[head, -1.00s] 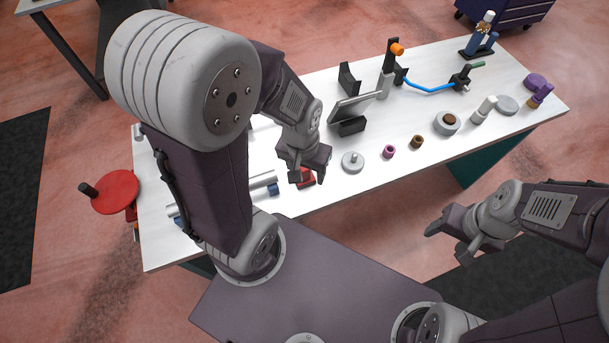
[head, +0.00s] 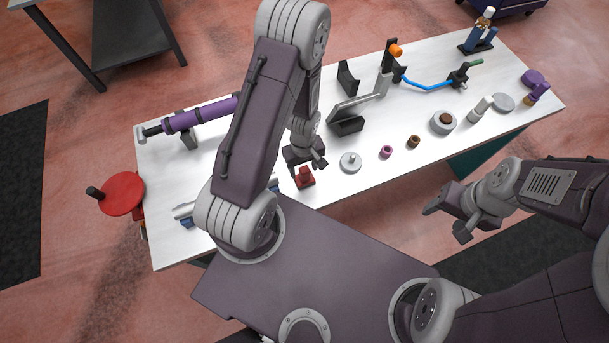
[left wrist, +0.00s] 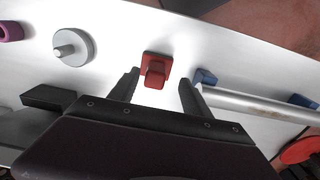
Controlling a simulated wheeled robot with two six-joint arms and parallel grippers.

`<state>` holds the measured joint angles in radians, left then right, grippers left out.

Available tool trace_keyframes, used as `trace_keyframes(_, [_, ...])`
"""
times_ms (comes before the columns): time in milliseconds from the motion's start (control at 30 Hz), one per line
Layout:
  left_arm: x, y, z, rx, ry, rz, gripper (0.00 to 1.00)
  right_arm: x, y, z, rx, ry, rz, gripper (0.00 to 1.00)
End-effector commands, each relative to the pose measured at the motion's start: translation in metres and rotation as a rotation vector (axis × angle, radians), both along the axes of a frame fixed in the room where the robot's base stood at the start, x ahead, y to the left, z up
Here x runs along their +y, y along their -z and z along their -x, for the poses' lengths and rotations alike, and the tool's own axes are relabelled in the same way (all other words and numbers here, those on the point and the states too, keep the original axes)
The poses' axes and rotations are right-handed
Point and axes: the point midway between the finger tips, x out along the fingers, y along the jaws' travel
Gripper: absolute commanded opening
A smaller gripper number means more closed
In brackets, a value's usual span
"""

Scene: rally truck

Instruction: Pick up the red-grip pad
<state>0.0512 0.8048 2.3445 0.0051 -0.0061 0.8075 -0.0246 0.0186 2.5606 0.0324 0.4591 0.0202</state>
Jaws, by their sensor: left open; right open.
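The red-grip pad (head: 305,177) is a small red block with a raised red grip, resting on the white table near its front edge. It also shows in the left wrist view (left wrist: 155,70), ahead of and between the open fingers. My left gripper (head: 303,163) is open just behind the pad in the head view; in the wrist view its fingers (left wrist: 160,85) stand to either side, with nothing held. My right gripper (head: 446,220) is open and empty, off the table's front edge at the right.
A grey disc with a knob (head: 350,162) stands right of the pad, with a purple ring (head: 386,152) and a brown ring (head: 413,141) beyond. A silver tube on blue supports (left wrist: 255,104) lies close to the pad's other side. A black bracket (head: 346,126) stands behind.

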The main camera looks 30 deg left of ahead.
Motion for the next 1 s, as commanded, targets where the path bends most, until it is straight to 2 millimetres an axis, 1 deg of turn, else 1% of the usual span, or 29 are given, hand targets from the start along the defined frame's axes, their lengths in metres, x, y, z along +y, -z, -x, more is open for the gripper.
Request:
trace_keyframes(100, [0.0, 0.009, 0.0, 0.0, 0.0, 0.0, 0.56, 0.0, -0.002, 0.0, 0.0, 0.0, 0.0, 0.59])
trace_keyframes(267, [0.0, 0.014, -0.001, 0.0, 0.001, 0.0, 0.56, 0.0, -0.004, 0.0, 0.0, 0.0, 0.0, 0.59])
trace_keyframes(400, [0.0, 0.035, -0.005, 0.003, 0.001, 0.0, 0.56, 0.0, -0.013, 0.0, -0.001, 0.0, 0.0, 0.59])
trace_keyframes(500, [0.001, 0.052, -0.007, 0.003, 0.001, 0.0, 0.56, 0.0, -0.014, 0.0, -0.001, 0.0, 0.0, 0.59])
trace_keyframes(600, [0.001, 0.061, -0.007, 0.0, 0.001, 0.0, 0.56, 0.0, -0.015, 0.0, 0.0, 0.0, 0.0, 0.59])
trace_keyframes(833, [0.001, 0.062, -0.008, -0.001, 0.001, 0.0, 0.56, 0.0, -0.014, 0.0, 0.0, 0.0, 0.0, 0.59])
trace_keyframes(867, [0.001, 0.062, -0.008, -0.001, 0.001, 0.0, 0.48, 0.0, -0.014, 0.0, 0.0, 0.0, 0.0, 0.59])
trace_keyframes(900, [0.001, 0.062, -0.008, -0.001, 0.001, 0.0, 0.37, 0.0, -0.014, 0.0, 0.0, 0.0, 0.0, 0.59])
trace_keyframes(967, [0.001, 0.062, -0.008, -0.001, 0.001, 0.0, 0.2, 0.0, -0.014, 0.0, 0.0, 0.0, 0.0, 0.59])
trace_keyframes(1000, [0.001, 0.062, -0.008, -0.001, 0.001, 0.0, 0.09, 0.0, -0.014, 0.0, 0.0, 0.0, 0.0, 0.59])
